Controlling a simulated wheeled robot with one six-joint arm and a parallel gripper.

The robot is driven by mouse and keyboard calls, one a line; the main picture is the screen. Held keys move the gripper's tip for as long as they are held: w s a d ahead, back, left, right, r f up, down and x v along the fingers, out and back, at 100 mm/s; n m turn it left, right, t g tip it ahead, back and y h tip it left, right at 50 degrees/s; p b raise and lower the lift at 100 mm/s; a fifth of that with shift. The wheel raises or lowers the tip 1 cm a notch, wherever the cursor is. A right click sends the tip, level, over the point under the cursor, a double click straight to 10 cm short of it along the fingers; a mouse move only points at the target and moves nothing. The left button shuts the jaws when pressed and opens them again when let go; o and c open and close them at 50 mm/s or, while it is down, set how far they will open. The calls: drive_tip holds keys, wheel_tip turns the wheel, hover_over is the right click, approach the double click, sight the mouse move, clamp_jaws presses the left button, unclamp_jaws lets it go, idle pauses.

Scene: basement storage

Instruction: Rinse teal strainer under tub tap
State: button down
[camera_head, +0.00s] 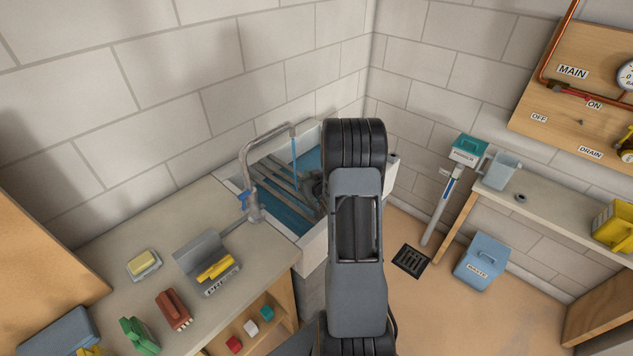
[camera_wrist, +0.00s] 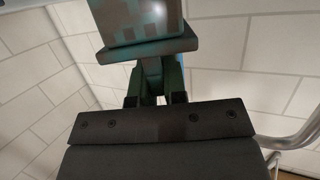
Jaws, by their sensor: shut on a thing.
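In the wrist view, my gripper (camera_wrist: 157,84) is shut on the teal strainer (camera_wrist: 145,20), whose gridded face is at the top edge and partly cut off. In the head view, my own arm hides the gripper and the strainer. The tub (camera_head: 314,251) is a pale sink at the counter's right end, partly behind my arm. The tub tap (camera_head: 247,160) is a curved grey pipe with a blue handle. A thin blue stream of water (camera_head: 295,170) falls from its spout into the tub.
The counter left of the tub holds a grey dustpan-like holder (camera_head: 201,250), a yellow-topped block (camera_head: 144,264), and red and green brushes (camera_head: 173,309). A blue bin (camera_head: 479,263) and a floor drain (camera_head: 412,261) are at right. A shelf holds a clear container (camera_head: 502,171).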

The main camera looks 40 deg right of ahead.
drive_tip(key=w, duration=0.1)
drive_tip(key=b, duration=0.1)
drive_tip(key=w, duration=0.1)
drive_tip(key=shift+w+a+f, duration=0.3)
drive_tip(key=shift+f, duration=0.1)
drive_tip(key=shift+w+a+f+b, duration=0.1)
drive_tip(key=shift+w+a+b, duration=0.05)
drive_tip(key=shift+w+b, duration=0.4)
drive_tip(key=shift+w+a+b, duration=0.1)
drive_tip(key=shift+w+b, duration=0.25)
drive_tip(key=shift+w, duration=0.3)
drive_tip(key=shift+d, duration=0.2)
drive_tip(key=shift+w+d, duration=0.15)
drive_tip(key=shift+d, duration=0.25)
drive_tip(key=shift+a+b, duration=0.25)
drive_tip(key=shift+b, duration=0.2)
drive_tip(key=shift+a, duration=0.35)
drive_tip(key=shift+s+d+b, duration=0.1)
drive_tip(key=shift+s+d, duration=0.2)
drive_tip(key=shift+s, duration=1.05)
drive_tip(key=shift+s+d+b, duration=0.15)
drive_tip(key=shift+s+d, duration=0.1)
drive_tip(key=shift+s, duration=1.1)
drive_tip(key=shift+s+d+b, duration=0.1)
drive_tip(key=shift+s+d, duration=0.2)
drive_tip(key=shift+s, duration=1.05)
